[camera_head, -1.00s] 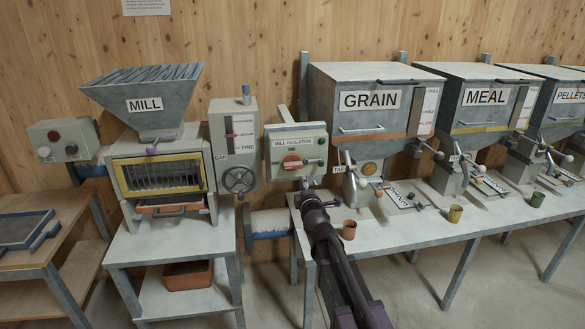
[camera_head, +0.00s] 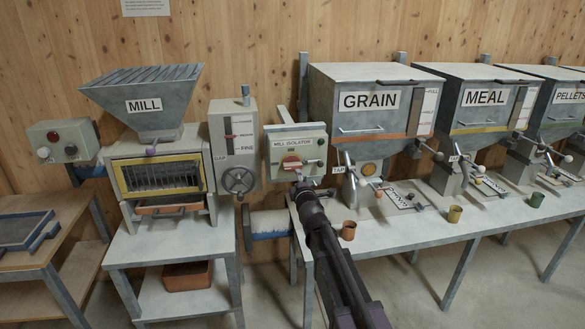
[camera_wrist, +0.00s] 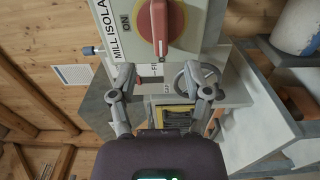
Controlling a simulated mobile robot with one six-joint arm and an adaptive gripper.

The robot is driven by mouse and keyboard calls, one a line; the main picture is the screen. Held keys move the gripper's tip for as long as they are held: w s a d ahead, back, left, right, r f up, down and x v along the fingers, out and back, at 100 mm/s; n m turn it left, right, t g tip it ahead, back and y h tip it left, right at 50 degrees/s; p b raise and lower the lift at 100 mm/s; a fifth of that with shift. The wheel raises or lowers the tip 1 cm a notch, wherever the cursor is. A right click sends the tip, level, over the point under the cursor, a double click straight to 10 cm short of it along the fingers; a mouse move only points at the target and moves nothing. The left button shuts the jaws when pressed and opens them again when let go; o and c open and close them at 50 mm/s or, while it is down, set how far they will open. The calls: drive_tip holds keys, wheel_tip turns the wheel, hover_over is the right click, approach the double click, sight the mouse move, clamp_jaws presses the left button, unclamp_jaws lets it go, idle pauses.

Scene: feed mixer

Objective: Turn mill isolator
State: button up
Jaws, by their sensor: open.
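The mill isolator (camera_head: 316,145) is a pale grey box on the wall, with a red rotary handle (camera_head: 291,162) on its front. In the wrist view the red handle (camera_wrist: 160,25) is at the top centre, its grip lengthwise up the picture, beside the word ON. My gripper (camera_head: 298,184) is just in front of and below the handle in the head view and hides part of it. In the wrist view my gripper (camera_wrist: 160,88) is open and empty, its two fingers wide apart. The handle lies beyond the fingertips, roughly in line with the gap, and I see no contact.
The mill (camera_head: 155,150) with its handwheel (camera_head: 238,180) stands left of the isolator. The grain hopper (camera_head: 370,100) is close on the right, with its tap lever (camera_head: 349,166). An orange cup (camera_head: 348,230) stands on the bench (camera_head: 400,238) below, right of my arm.

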sight(293, 168)
drive_tip(key=x, duration=0.9)
drive_tip(key=shift+w+a, duration=0.1)
drive_tip(key=shift+w, duration=0.2)
clamp_jaws()
